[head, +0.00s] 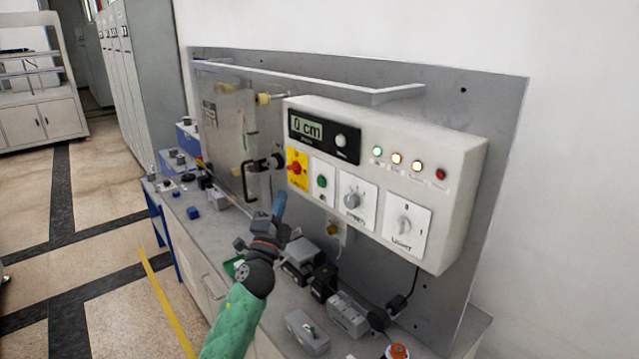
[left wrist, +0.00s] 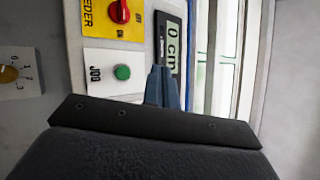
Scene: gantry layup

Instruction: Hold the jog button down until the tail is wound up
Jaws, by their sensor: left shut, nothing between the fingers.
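The green jog button (head: 322,181) sits on a white plate on the control box (head: 455,190). In the left wrist view the green button (left wrist: 122,72) is uncovered beside the word JOG. My left gripper (head: 279,203) is shut and empty, its blue fingers pointing up, left of and below the button plate. In the left wrist view its fingertips (left wrist: 162,75) are right of the button and apart from it. The display (head: 307,125) reads 0 cm; it also shows in the left wrist view (left wrist: 172,48). I cannot make out the tail. My right gripper is out of view.
A red knob on a yellow plate (head: 297,169) is left of the button, and two grey knobs are to its right. A black handle (head: 262,164) projects near my left gripper. Grey blocks (head: 347,313) crowd the bench below.

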